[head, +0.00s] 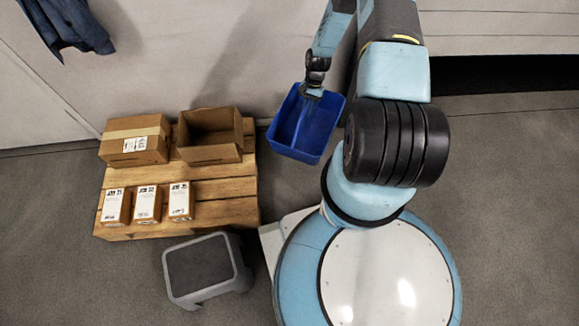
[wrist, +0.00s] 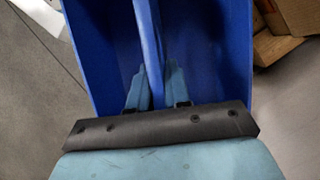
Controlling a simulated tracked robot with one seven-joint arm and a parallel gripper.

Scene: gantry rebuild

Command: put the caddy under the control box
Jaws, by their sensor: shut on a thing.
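The caddy (head: 289,138) is a blue open tray with a divider down its middle. It hangs below my gripper (head: 312,92) near the wall, to the right of the pallet, and looks empty. In the wrist view, the two fingers of my gripper (wrist: 153,88) are shut on the divider of the caddy (wrist: 215,55). From these frames I cannot tell whether the caddy's underside touches the floor. I see nothing that I can make out as the control box in either view.
A wooden pallet (head: 225,213) carries an open carton (head: 210,152), a closed carton (head: 133,141) and three small labelled boxes (head: 147,204). A grey step stool (head: 204,268) stands in front of it. Dark cloth (head: 65,25) hangs on the wall. Floor (head: 510,190) on the right is clear.

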